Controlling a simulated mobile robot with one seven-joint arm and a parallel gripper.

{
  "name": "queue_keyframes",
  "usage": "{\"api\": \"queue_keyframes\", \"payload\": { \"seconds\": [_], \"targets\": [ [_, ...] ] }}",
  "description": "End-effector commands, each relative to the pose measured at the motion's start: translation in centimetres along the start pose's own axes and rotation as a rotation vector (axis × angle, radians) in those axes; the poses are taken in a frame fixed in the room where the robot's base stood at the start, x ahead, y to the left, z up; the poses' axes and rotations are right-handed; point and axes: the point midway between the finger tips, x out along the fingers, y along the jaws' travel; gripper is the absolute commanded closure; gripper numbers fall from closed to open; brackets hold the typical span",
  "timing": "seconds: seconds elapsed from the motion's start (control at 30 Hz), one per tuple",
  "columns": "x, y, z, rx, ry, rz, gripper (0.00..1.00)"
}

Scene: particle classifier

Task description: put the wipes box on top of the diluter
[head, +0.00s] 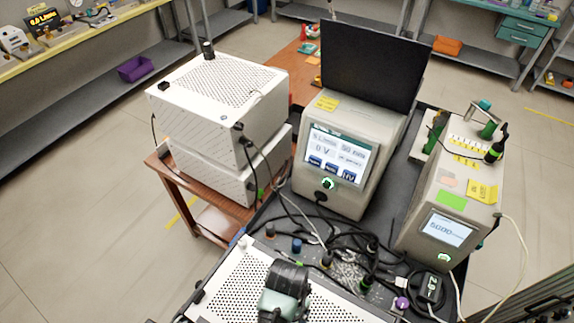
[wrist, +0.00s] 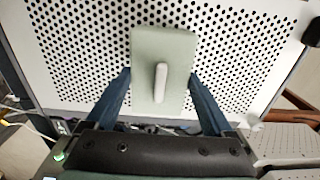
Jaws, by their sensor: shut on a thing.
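The wipes box (wrist: 176,52) is a pale green box with a white tab on its top. In the wrist view it sits between the two blue fingers of my gripper (wrist: 160,82), which is shut on it. Behind it is a white perforated top (wrist: 85,45); whether the box touches it I cannot tell. In the head view this is likely the white case (head: 335,306) at the bottom edge, with my gripper (head: 286,285) over it; the wipes box is not clearly visible there. No label shows which case is the diluter.
Two white cases (head: 215,85) are stacked on a wooden table at left, with a black knob on top. A screen instrument (head: 345,160) bearing a black monitor (head: 372,65) stands at centre, another instrument (head: 450,195) at right. Loose cables (head: 335,245) lie behind the front case.

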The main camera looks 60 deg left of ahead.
Motion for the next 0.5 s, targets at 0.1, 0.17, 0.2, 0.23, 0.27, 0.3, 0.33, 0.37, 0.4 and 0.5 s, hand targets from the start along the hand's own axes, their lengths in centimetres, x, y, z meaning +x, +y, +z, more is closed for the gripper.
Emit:
{"api": "queue_keyframes", "payload": {
  "seconds": [0.1,0.17,0.2,0.23,0.27,0.3,0.33,0.37,0.4,0.5],
  "targets": [
    [-0.06,0.00,-0.06,0.000,0.001,0.000,0.77],
    [0.03,0.00,-0.05,0.000,0.001,0.000,0.77],
    [0.16,0.00,-0.05,0.000,0.001,0.000,0.77],
    [0.27,0.01,-0.05,0.000,0.001,0.000,0.77],
    [0.30,0.01,-0.03,0.000,0.000,0.000,0.11],
    [0.23,0.01,-0.04,0.000,0.000,0.000,0.04],
    [0.23,0.01,-0.03,0.000,0.000,0.000,0.00],
    [0.23,0.01,-0.03,0.000,0.000,0.000,0.00],
    [0.22,0.01,-0.03,0.000,0.000,0.000,0.00],
    [0.22,0.01,-0.03,0.000,0.000,0.000,0.00]
  ]
}}
